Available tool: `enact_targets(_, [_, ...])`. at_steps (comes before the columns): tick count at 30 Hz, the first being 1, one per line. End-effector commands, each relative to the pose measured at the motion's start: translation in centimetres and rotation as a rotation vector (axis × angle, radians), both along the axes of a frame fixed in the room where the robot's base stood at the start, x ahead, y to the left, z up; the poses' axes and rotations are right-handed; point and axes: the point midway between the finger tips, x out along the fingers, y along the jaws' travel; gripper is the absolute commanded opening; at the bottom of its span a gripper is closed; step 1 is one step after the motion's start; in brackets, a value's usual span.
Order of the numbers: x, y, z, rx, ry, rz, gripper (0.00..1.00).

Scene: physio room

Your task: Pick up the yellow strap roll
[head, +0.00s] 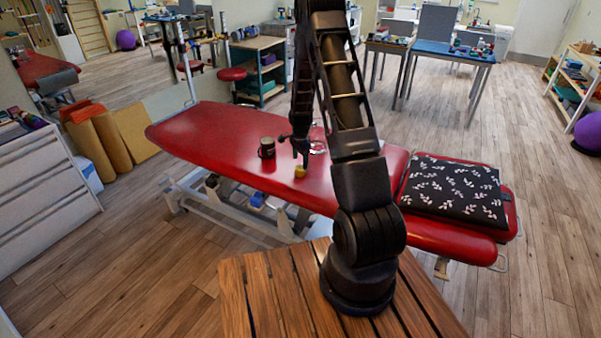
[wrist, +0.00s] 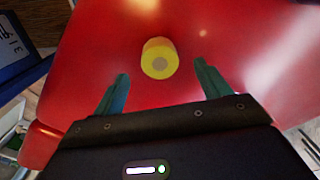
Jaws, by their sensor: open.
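The yellow strap roll (head: 300,171) sits on the red treatment table (head: 215,130), close to its near edge. In the wrist view the roll (wrist: 159,58) shows its round end with a greyish centre. It lies ahead of my gripper (wrist: 160,78), roughly midway between the two green fingers and slightly beyond their tips. The fingers are apart and nothing is between them. In the head view my gripper (head: 300,154) hangs just above the roll, partly hidden by my own arm.
A dark mug (head: 267,148) stands on the table left of the roll. A silvery object (head: 318,147) lies behind my gripper. A black patterned pillow (head: 455,189) covers the table's right end. The red surface left of the mug is clear.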

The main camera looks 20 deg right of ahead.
Motion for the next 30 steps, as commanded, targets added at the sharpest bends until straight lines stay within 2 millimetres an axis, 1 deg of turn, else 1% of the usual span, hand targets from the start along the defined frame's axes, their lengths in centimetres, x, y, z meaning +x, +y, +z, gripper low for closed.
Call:
enact_targets(8, [-0.1, -0.1, -1.9, 0.001, 0.001, 0.0, 0.76])
enact_targets(12, [-0.1, -0.3, -3.8, 0.001, 0.002, 0.0, 0.76])
enact_targets(16, [-0.1, -0.2, -5.3, 0.001, 0.001, 0.0, 0.76])
enact_targets(19, [-0.1, -0.2, -5.7, 0.001, 0.0, 0.0, 0.76])
enact_targets(24, [-0.1, -0.2, -5.7, 0.0, 0.0, 0.0, 0.76])
enact_targets(26, [-0.1, -0.2, -5.7, 0.0, 0.0, 0.0, 0.66])
enact_targets(27, [-0.1, -0.2, -5.7, 0.0, 0.0, 0.0, 0.58])
enact_targets(29, [-0.1, -0.2, -5.7, 0.0, 0.0, 0.0, 0.46])
enact_targets(30, [-0.1, -0.2, -5.7, 0.0, 0.0, 0.0, 0.38])
